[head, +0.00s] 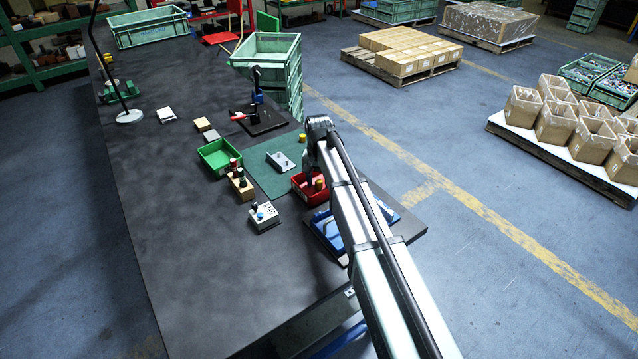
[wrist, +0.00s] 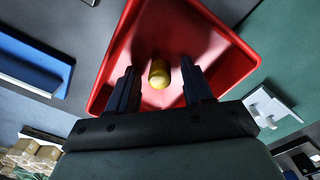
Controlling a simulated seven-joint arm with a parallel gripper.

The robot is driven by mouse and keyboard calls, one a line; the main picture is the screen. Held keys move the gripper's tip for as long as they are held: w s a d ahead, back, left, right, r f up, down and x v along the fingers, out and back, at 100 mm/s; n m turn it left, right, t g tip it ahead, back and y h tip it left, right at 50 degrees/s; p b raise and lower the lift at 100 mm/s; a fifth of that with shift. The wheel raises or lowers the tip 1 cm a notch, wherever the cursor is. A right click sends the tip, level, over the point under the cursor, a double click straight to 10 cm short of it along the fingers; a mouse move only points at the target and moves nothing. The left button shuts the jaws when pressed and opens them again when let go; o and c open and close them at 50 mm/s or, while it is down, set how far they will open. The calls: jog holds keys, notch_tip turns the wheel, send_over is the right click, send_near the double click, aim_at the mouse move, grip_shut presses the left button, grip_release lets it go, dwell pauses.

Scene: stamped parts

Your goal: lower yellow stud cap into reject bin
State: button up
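The red bin (head: 299,195) stands on the bench beside the green mat. It fills the middle of the wrist view (wrist: 225,40). The yellow stud cap (wrist: 159,74) shows against the bin's inside, between my two fingers, with a gap on each side. In the head view the yellow cap (head: 319,184) shows within the bin's outline near its right side. I cannot tell whether it rests on the bin floor. My gripper (wrist: 158,80) is open over the bin, its fingers apart from the cap. In the head view my arm largely hides the gripper.
A green bin (head: 213,151) and a wooden block (head: 243,191) with coloured caps stand left of the red bin. A grey metal part (head: 280,161) lies on the green mat (head: 262,178).

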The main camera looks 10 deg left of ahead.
jog(key=shift+r, duration=0.15)
notch_tip(320, 180, up, 14)
jog(key=shift+f, duration=0.25)
dwell(0.5)
